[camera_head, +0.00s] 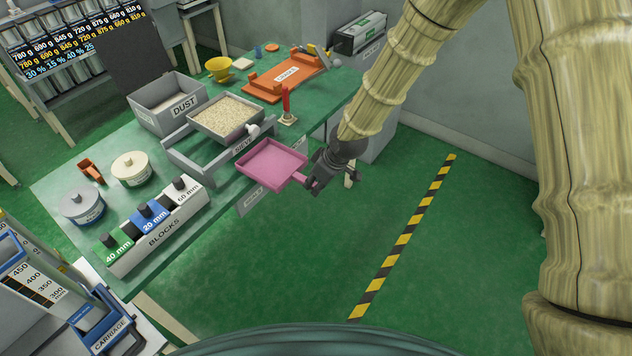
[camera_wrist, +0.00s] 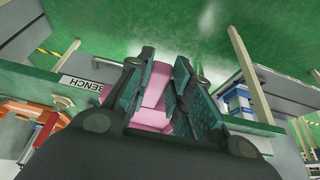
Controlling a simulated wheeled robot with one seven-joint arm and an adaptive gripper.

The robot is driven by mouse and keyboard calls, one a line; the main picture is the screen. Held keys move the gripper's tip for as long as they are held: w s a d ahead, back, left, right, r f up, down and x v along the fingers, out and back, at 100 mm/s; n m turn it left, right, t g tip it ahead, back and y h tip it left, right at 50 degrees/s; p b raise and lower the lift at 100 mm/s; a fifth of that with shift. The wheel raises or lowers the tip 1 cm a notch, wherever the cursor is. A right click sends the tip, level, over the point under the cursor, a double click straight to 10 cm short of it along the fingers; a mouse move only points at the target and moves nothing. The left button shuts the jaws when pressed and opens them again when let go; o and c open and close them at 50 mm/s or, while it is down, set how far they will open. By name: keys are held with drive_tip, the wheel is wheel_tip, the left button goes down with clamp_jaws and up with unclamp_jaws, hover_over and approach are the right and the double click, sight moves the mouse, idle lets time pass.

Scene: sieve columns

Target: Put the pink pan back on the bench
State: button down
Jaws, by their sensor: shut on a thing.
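The pink pan (camera_head: 271,160) is a shallow square tray with a short handle at its lower right. My gripper (camera_head: 306,183) is shut on that handle. The pan appears level in the head view, over or near the bench's front edge beside the sieve; whether it touches the bench I cannot tell. In the wrist view, pink parts of the pan (camera_wrist: 155,95) show between the fingers (camera_wrist: 165,95). The green-topped bench (camera_head: 60,180) runs from lower left to upper right.
A sieve tray of grains (camera_head: 226,116) sits in a grey frame left of the pan. A DUST box (camera_head: 168,104), a BLOCKS rack (camera_head: 158,226), an orange tray (camera_head: 285,75) and a red-handled brush (camera_head: 287,104) stand on the bench. Open floor lies right of the pan.

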sight(263, 160)
drive_tip(key=shift+f+b, duration=0.75)
drive_tip(key=shift+f, duration=0.85)
drive_tip(key=shift+w+a+r, duration=0.1)
drive_tip(key=shift+w+a, duration=0.25)
drive_tip(key=shift+w, duration=0.05)
drive_tip(key=shift+w+a+b, duration=0.3)
drive_tip(key=shift+w+a, duration=1.6)
drive_tip(key=shift+a, duration=0.75)
drive_tip(key=shift+w+a+b, duration=0.3)
drive_tip(key=shift+w+a, duration=1.65)
drive_tip(key=shift+a, duration=0.75)
drive_tip(key=shift+w+a+b, duration=0.3)
drive_tip(key=shift+w+a, duration=1.6)
drive_tip(key=shift+a, duration=0.75)
drive_tip(key=shift+f, duration=0.5)
drive_tip(key=c, duration=1.2)
unclamp_jaws()
drive_tip(key=shift+r, duration=0.1)
